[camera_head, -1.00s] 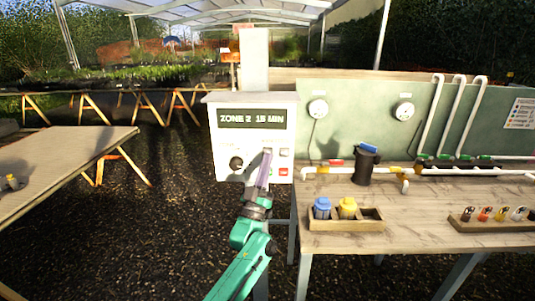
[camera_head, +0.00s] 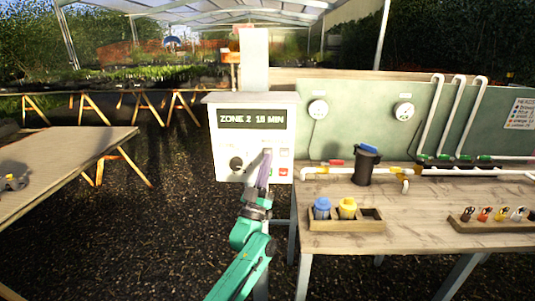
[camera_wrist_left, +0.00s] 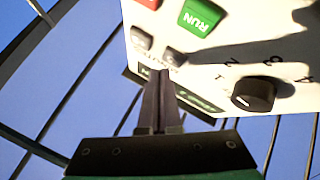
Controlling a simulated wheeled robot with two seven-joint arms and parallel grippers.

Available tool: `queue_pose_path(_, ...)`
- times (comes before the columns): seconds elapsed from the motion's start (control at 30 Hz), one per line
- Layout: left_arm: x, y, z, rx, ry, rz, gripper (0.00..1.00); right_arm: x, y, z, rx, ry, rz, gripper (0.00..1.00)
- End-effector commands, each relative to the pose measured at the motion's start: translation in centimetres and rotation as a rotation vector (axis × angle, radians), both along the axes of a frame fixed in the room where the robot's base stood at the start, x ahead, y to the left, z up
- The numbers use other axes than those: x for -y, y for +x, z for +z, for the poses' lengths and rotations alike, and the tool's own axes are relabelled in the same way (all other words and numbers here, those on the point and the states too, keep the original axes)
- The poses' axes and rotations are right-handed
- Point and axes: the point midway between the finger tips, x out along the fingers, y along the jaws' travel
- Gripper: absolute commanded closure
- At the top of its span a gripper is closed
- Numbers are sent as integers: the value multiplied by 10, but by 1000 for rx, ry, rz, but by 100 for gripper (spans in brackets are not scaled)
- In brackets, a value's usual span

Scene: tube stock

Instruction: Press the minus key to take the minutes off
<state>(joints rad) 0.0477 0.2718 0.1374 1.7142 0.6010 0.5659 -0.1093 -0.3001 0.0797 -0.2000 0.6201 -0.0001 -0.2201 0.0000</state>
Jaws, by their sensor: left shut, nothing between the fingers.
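A white control box (camera_head: 222,150) on a post has a dark display (camera_head: 250,119), which appears to read ZONE 2 15 MIN. In the left wrist view, two small grey keys (camera_wrist_left: 142,37) and (camera_wrist_left: 175,55) lie beside a green RUN key (camera_wrist_left: 203,17) and a red key. Their signs are too small to read, so I cannot tell which is minus. My left gripper (camera_head: 266,152) is shut and empty, pointing at the panel. In the left wrist view its fingertips (camera_wrist_left: 160,73) overlap the panel near the grey keys; contact cannot be told. My right gripper is out of view.
A black knob (camera_head: 236,163) sits left of the gripper on the panel. A wooden bench (camera_head: 430,205) on the right holds white pipes, a black canister (camera_head: 365,166) and a tray of bottles (camera_head: 346,224). Another table (camera_head: 70,160) stands at left, with open gravel between.

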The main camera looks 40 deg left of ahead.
Motion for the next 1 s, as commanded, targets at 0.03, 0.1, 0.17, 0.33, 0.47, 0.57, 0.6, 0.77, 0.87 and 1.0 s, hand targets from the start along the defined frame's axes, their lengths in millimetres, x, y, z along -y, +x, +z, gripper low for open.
queue_pose_path(0.03,0,0,0,0,0,0,100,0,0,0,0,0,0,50)
queue_pose_path(0.1,0,0,0,0,0,0,100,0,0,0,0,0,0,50)
queue_pose_path(0.17,0,0,0,0,0,0,100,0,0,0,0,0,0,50)
queue_pose_path(0.33,0,0,0,0,0,0,100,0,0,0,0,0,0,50)
queue_pose_path(0.47,0,0,0,0,0,0,100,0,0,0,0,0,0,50)
queue_pose_path(0.57,-2,2,-1,0,1,1,100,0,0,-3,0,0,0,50)
queue_pose_path(0.6,-3,4,-1,1,1,1,100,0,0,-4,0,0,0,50)
queue_pose_path(0.77,-5,7,0,1,0,0,100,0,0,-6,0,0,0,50)
queue_pose_path(0.87,-5,7,0,0,0,0,100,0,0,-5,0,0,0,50)
queue_pose_path(1.0,-5,7,0,0,0,0,100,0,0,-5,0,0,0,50)
